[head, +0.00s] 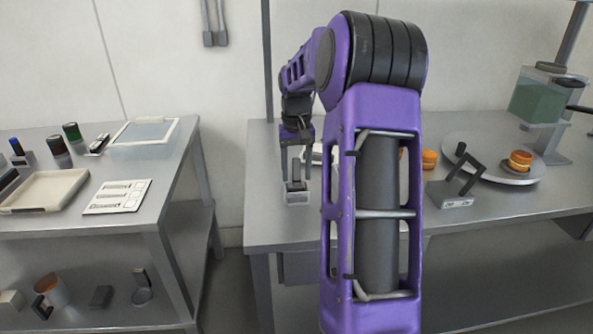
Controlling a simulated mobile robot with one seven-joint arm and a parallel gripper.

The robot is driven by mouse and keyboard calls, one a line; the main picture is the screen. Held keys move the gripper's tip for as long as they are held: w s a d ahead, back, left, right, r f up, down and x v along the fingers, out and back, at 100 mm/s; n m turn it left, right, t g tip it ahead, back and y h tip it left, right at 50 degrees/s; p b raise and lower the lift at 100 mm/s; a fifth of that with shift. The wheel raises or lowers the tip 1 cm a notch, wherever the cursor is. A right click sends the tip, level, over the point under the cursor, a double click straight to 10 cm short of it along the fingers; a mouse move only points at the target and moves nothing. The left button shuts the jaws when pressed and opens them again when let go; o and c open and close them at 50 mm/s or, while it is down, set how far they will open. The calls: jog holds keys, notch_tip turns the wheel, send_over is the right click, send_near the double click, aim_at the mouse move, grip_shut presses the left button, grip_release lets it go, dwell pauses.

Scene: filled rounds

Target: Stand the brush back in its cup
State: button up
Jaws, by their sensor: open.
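My gripper (296,166) hangs over the front left part of the right-hand table, fingers pointing down and apart. Directly below and between its fingers is a small light-grey, box-like holder (297,198) on the tabletop. A short dark upright piece (296,176) shows at the holder, close to the fingertips. It may be the brush in its cup, but it is too small to tell. Whether the fingers touch it cannot be seen. No other brush can be made out, and my arm hides part of the table.
On the right-hand table (490,210) are a dark angled stand (456,192), a round tray (528,180) with a filled round (520,161), and a green-filled dispenser (540,100). The left table holds a shallow tray (78,184) and a white panel (117,197). A floor gap separates the tables.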

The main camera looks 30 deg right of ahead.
notch_tip(320, 180, up, 12)
jog(key=shift+r+p, duration=0.15)
jog(key=shift+p, duration=0.85)
